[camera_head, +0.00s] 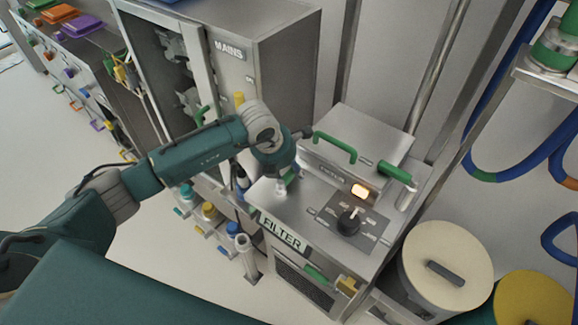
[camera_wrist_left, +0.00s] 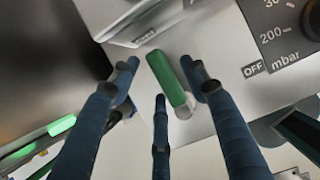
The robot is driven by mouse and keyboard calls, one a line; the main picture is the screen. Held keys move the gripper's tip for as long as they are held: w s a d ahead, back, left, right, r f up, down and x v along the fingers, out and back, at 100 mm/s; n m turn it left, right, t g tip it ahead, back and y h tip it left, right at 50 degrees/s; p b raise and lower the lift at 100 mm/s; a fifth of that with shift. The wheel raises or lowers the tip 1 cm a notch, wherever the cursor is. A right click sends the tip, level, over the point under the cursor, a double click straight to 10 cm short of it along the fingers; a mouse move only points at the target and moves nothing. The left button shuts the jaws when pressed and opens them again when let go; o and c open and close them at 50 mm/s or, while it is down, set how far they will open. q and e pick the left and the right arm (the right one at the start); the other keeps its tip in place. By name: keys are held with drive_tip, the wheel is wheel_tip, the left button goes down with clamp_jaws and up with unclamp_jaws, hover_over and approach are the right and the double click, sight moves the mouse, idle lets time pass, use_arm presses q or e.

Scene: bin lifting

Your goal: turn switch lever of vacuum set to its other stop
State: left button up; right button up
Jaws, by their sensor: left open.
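The vacuum set is a grey metal cabinet (camera_head: 258,192) with a FILTER label, a black dial (camera_head: 348,222) and a lit amber lamp (camera_head: 360,190). Its switch lever seems to be the green grip with a pale metal end in the left wrist view (camera_wrist_left: 168,80), beside an OFF label (camera_wrist_left: 252,70). My left gripper (camera_head: 282,180) is over the cabinet top's left part, mostly hidden by its own arm. In the left wrist view its three dark fingers (camera_wrist_left: 160,75) are spread around the lever, with no clear contact. My right gripper is out of view.
A taller MAINS cabinet (camera_head: 229,50) stands open behind on the left. A raised box with a green handle (camera_head: 335,148) is behind the dial. A round cream lid (camera_head: 446,266) and blue hoses (camera_head: 478,155) are at the right. Floor is clear at left.

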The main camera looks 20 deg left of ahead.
use_arm(q)
drive_tip(key=shift+f, duration=0.1)
clamp_jaws()
